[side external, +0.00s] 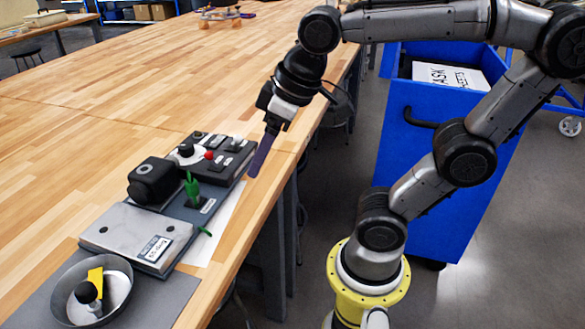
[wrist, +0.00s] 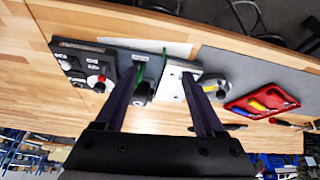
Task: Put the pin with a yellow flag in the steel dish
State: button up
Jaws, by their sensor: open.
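The steel dish (side external: 127,278) stands at the near left of the table in the side view. The pin with a yellow flag (side external: 96,277) is inside it, its black round knob resting toward the front left of the dish. The dish (wrist: 222,95) and the yellow (wrist: 209,88) also show small in the wrist view, right of my right finger. My gripper (side external: 259,165) is above the table's right edge, pointing down, apart from the dish and pin. In the wrist view my gripper (wrist: 161,76) has its two dark purple fingers wide apart with nothing held between them.
A grey metal plate (side external: 130,234), a black block (side external: 154,180), a green pin (side external: 192,186) in a dark stand, and a switch panel (side external: 225,158) line the table edge. A red tray (wrist: 262,103) with coloured items shows in the wrist view. The table beyond is largely clear.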

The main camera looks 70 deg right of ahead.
jog(key=s+d+f+m, duration=0.1)
jog(key=s+d+f, duration=0.1)
jog(key=s+f, duration=0.2)
jog(key=shift+s+t, duration=0.4)
jog(key=shift+s, duration=0.05)
dwell(1.8)
